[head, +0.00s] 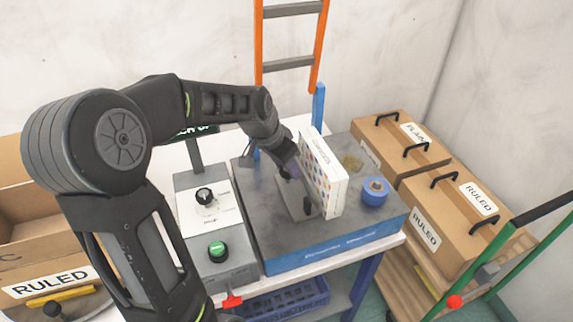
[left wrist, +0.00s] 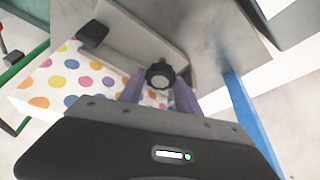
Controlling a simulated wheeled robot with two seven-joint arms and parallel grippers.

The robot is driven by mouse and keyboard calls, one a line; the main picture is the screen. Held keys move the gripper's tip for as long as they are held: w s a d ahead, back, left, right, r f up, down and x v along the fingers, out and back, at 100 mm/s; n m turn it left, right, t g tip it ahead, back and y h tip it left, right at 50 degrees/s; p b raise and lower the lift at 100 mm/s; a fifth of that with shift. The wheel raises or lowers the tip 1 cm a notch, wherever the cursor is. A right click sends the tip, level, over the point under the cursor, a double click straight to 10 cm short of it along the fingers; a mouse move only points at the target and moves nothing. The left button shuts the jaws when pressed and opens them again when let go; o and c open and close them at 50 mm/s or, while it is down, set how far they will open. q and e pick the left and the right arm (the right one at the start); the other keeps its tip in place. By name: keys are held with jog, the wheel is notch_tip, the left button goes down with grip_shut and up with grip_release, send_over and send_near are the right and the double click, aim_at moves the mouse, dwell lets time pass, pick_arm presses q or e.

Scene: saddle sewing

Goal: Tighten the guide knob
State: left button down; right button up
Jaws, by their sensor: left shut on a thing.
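The guide knob (left wrist: 160,74) is a dark ribbed knob in the left wrist view, between the two purple fingers of my left gripper (left wrist: 158,92). The fingers are shut on it. In the head view my left gripper (head: 288,168) reaches down behind the grey guide plate (head: 296,205), and the knob is hidden there. A booklet with a polka-dot cover (head: 322,172) stands upright beside the guide on the machine bed (head: 290,242). The dots also show in the left wrist view (left wrist: 62,82). My right gripper is not in view.
A control panel with a black dial (head: 204,195) and a green button (head: 217,250) is left of the bed. A blue round part (head: 375,191) sits at the bed's right. Labelled boxes (head: 440,190) stand to the right; an orange ladder (head: 316,45) is behind.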

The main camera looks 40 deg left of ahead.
pick_arm(q)
jog(key=c, duration=1.1)
grip_release()
jog(key=shift+r, duration=0.1)
jog(key=b+v, duration=0.1)
jog(key=v, duration=0.6)
jog(key=shift+s+r, duration=0.1)
jog(key=shift+r, duration=0.25)
